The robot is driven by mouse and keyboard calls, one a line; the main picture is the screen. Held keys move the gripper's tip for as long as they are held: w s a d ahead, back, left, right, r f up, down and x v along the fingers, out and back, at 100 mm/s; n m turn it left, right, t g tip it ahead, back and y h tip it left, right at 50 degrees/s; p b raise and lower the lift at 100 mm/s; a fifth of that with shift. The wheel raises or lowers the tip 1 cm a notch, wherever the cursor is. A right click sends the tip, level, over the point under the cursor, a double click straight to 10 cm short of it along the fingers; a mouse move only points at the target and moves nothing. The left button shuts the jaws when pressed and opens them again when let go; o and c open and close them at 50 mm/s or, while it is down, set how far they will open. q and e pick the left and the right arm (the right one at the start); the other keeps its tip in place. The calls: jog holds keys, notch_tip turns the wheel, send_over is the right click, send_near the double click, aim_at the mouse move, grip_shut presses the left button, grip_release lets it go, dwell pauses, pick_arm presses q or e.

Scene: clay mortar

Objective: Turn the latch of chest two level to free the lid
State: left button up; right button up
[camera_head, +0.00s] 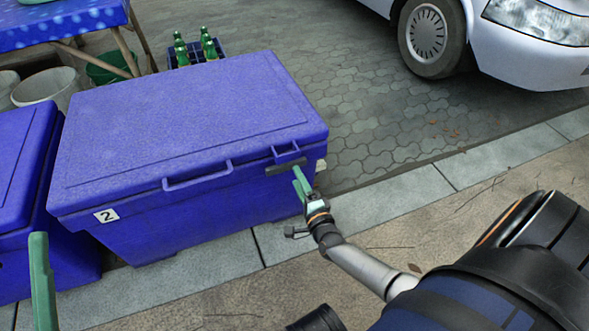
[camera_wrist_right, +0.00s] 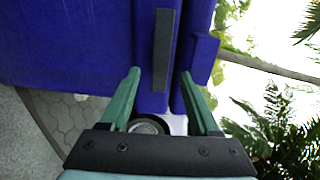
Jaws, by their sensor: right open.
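Chest two (camera_head: 200,210) is a blue chest with a "2" label; its lid (camera_head: 190,110) is down. The latch (camera_head: 287,167) is a dark grey bar on the front near the right end, lying roughly parallel to the lid's edge. In the right wrist view the latch (camera_wrist_right: 163,50) runs lengthwise between the finger lines, along the lid seam. My right gripper (camera_head: 300,182) is open just in front of the latch; its fingers (camera_wrist_right: 160,72) stand either side of it, and contact cannot be told. One green finger of my left gripper (camera_head: 40,270) shows at lower left, its opening unclear.
A lid handle (camera_head: 198,177) sticks out left of the latch. Another blue chest (camera_head: 20,170) stands close on the left. A bottle crate (camera_head: 195,52) is behind, a white car (camera_head: 500,40) at the back right. The pavement on the right is clear.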

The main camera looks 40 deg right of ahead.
pick_arm(q)
jog(key=r+p, duration=0.2)
jog(key=r, duration=0.1)
jog(key=shift+s+a+r, duration=0.1)
jog(key=shift+a+r, duration=0.05)
jog(key=shift+a, duration=0.05)
pick_arm(e)
jog(key=v, duration=0.9)
